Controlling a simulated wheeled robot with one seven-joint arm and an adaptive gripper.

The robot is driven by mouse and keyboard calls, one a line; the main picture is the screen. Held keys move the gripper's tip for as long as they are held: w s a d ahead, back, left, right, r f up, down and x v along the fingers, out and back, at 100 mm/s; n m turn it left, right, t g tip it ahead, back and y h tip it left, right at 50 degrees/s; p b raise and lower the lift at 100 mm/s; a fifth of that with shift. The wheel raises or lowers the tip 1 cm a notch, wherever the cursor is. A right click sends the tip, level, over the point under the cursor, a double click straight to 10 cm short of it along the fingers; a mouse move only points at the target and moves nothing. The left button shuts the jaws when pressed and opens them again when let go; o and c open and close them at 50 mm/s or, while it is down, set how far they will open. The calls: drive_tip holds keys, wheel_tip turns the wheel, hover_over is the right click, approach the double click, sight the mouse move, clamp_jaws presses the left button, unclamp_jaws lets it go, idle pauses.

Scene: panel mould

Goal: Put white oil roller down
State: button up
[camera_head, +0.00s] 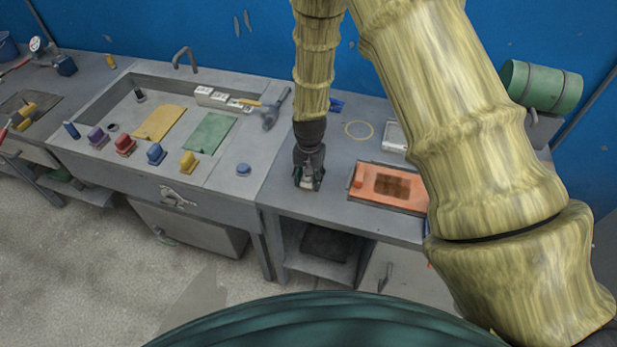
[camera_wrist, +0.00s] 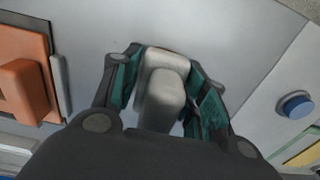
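The white oil roller (camera_wrist: 163,88) is a pale, rounded block between the teal finger pads of my gripper (camera_wrist: 165,68) in the wrist view. The pads lie against both its sides, so my gripper is shut on it. In the head view my gripper (camera_head: 308,182) points down over the grey bench (camera_head: 280,205), left of the orange tray (camera_head: 411,201). Only a small pale part of the roller shows there between the fingers. The roller is at or just above the bench top; I cannot tell whether it touches.
The orange tray holds a brown patch and an orange block (camera_wrist: 25,88). A blue round knob (camera_head: 243,169) stands to the left. Bare bench surrounds my gripper.

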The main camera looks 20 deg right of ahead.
drive_tip(key=shift+o, duration=0.6)
drive_tip(key=shift+r, duration=0.2)
drive_tip(key=shift+r+b, duration=2.15)
drive_tip(key=shift+r, duration=3.85)
